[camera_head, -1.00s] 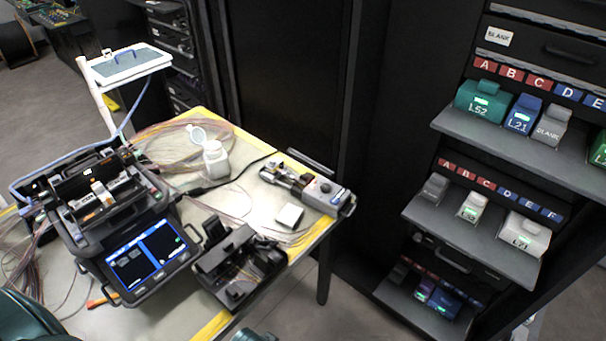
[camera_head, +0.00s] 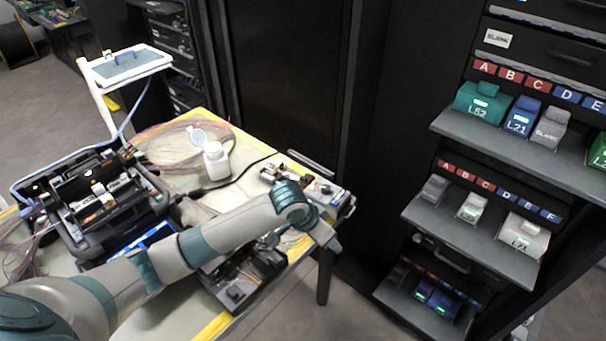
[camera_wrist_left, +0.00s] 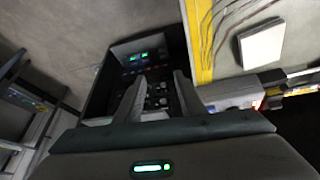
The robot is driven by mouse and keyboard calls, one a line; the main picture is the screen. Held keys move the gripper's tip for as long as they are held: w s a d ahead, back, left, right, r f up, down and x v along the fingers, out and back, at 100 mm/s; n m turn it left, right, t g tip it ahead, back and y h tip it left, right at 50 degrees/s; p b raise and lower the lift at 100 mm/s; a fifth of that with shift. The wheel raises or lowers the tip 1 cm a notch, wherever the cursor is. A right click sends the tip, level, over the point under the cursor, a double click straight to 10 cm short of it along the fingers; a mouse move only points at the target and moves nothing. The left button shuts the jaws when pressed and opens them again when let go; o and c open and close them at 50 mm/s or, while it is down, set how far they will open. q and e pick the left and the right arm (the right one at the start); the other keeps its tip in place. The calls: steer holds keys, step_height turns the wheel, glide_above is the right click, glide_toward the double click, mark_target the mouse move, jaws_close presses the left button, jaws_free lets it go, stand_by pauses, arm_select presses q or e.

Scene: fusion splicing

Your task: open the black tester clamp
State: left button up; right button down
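A grey tester-like device (camera_head: 327,191) lies near the right edge of the table, with darker parts at its left end (camera_head: 270,174). I cannot tell for sure which dark part is the clamp or whether it is open. My left arm reaches across the table and hides part of the device. In the left wrist view, my left gripper (camera_wrist_left: 157,88) has its two fingers apart with nothing between them. It is beyond the table edge, and the grey device (camera_wrist_left: 228,92) is to its right. My right gripper is not in view.
A black unit (camera_head: 235,288) sits at the front edge. A white bottle (camera_head: 216,163) and loose fibers are behind. A white block (camera_wrist_left: 262,45) shows in the wrist view. Shelves (camera_head: 480,240) stand right.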

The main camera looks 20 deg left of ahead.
mark_target(304, 177)
arm_select(q)
steer(key=w+a+r+n+y, duration=0.1)
steer(key=w+a+r, duration=0.5)
steer(key=a+r, duration=0.2)
steer(key=w+a+r+n+y, duration=0.1)
steer(key=w+a+r+n, duration=0.1)
steer(key=w+a+r, duration=0.5)
step_height(304, 177, up, 3)
steer(key=shift+a, duration=0.5)
steer(key=shift+f, duration=0.1)
steer(key=p+x, duration=0.4)
steer(key=x, duration=1.1)
steer(key=shift+w+a+f, duration=0.1)
steer(key=shift+a+f, duration=0.05)
steer(key=shift+f, duration=0.05)
steer(key=shift+x, duration=0.9)
jaws_close()
